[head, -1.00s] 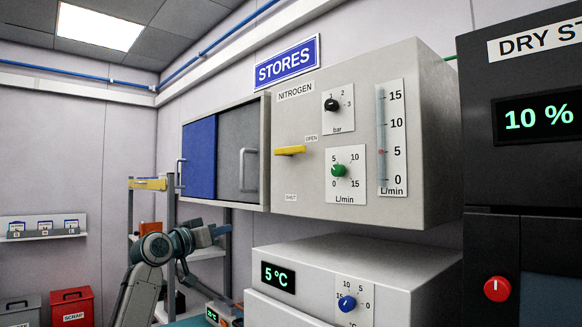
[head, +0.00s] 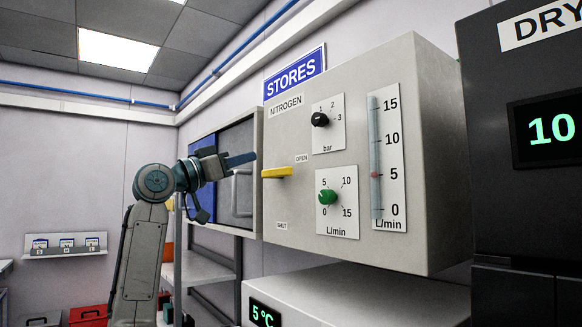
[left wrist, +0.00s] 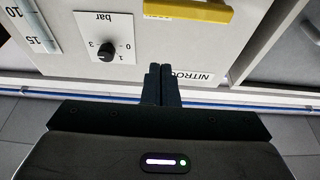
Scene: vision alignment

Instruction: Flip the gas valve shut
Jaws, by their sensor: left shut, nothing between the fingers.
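The yellow gas valve lever (head: 278,172) sticks out sideways from the front of the grey nitrogen panel (head: 290,215). It lies level, just below the OPEN label (head: 302,158) and well above the SHUT label (head: 282,226). My left gripper (head: 252,156) is shut and empty, a little to the left of and above the lever in the head view. In the left wrist view the shut fingers (left wrist: 161,70) point toward the panel, and the yellow lever (left wrist: 188,11) lies beyond their tips, apart from them. My right gripper is in neither view.
The panel also carries a black bar knob (head: 320,119), a green flow knob (head: 327,197) and a flow tube (head: 375,160). A blue-and-grey cabinet (head: 236,165) stands left of it. A white box with a 5 °C display (head: 262,314) sits below; a dark unit stands right.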

